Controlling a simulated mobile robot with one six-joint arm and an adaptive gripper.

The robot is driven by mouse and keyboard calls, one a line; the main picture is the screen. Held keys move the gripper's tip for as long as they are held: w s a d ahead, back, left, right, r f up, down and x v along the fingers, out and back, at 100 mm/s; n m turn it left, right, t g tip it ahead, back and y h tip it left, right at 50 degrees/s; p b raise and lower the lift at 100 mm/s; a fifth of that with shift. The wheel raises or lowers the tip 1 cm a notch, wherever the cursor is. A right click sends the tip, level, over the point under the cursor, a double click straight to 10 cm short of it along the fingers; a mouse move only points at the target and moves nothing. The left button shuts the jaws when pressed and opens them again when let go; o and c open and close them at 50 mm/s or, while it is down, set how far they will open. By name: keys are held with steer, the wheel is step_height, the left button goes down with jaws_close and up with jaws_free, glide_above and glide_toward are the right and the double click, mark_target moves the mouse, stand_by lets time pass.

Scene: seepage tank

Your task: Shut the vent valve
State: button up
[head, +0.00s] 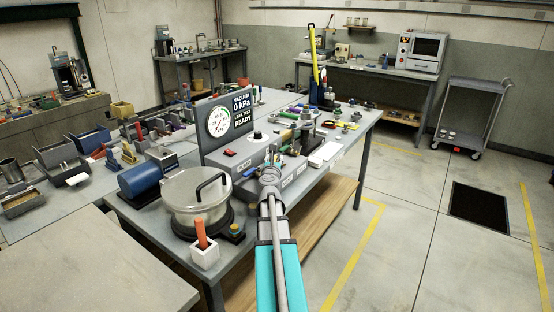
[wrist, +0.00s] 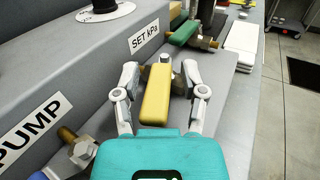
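A yellow lever handle (wrist: 157,95) on a brass-coloured valve sits in front of the grey control box, below the "SET kPa" label. My gripper (wrist: 162,78) is open, with one finger on each side of the yellow handle and visible gaps to it. A green handle (wrist: 183,32) on another valve is farther along the box. A blue handle (wrist: 38,175) shows at the lower left beside a brass fitting, below the "PUMP" label. No vent label is readable. In the head view my gripper (head: 270,174) is at the box's front, hiding the valve there.
The grey box (wrist: 60,70) rises close to my gripper's left. A lidded metal pot (head: 187,213), a blue motor (head: 139,178) and a white cup with an orange handle (head: 204,256) stand nearer on the bench. The gauge panel (head: 242,122) reads 0 kPa.

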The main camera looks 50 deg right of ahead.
steer(key=shift+s+d, duration=0.15)
steer(key=shift+v, duration=3.8)
